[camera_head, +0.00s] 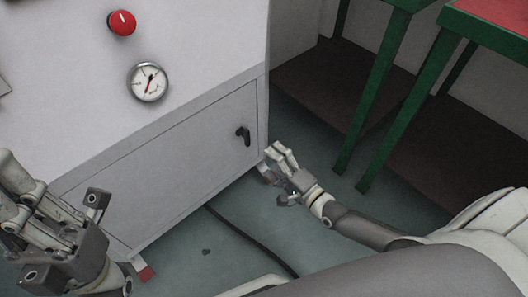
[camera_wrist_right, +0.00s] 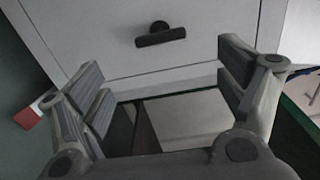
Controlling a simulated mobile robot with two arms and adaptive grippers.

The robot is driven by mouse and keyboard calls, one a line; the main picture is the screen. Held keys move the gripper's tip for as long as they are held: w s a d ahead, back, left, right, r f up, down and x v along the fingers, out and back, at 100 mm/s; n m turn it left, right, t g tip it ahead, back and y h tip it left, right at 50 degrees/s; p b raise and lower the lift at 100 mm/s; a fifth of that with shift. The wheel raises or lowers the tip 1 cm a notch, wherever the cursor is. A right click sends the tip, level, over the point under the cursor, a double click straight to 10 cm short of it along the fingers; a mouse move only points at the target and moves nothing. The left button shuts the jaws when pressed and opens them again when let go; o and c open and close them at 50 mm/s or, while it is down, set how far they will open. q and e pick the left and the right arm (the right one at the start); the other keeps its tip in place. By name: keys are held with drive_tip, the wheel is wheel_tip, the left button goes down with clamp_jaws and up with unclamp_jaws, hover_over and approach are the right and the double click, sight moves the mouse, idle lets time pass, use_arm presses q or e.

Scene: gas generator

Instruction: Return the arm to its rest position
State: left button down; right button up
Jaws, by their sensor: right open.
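My right gripper (camera_head: 281,174) is at the end of my right arm, just right of the lower right corner of the grey generator cabinet (camera_head: 195,60). It is open and holds nothing. In the right wrist view the fingers of this gripper (camera_wrist_right: 163,72) are spread wide, with the cabinet door and its black handle (camera_wrist_right: 160,36) beyond them. My left gripper (camera_head: 62,190) is at the lower left in the head view, in front of the cabinet. Its fingers are spread apart, with nothing between them.
The cabinet front has a red knob (camera_head: 122,22), a round gauge (camera_head: 149,82) and a closed door (camera_head: 165,165) with a black handle (camera_head: 243,136). A dark cable (camera_head: 245,236) lies on the floor. Green table legs (camera_head: 407,110) stand at the right.

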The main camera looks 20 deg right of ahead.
drive_tip(key=shift+s+d, duration=0.1)
drive_tip(key=shift+s, duration=0.15)
idle(0.3)
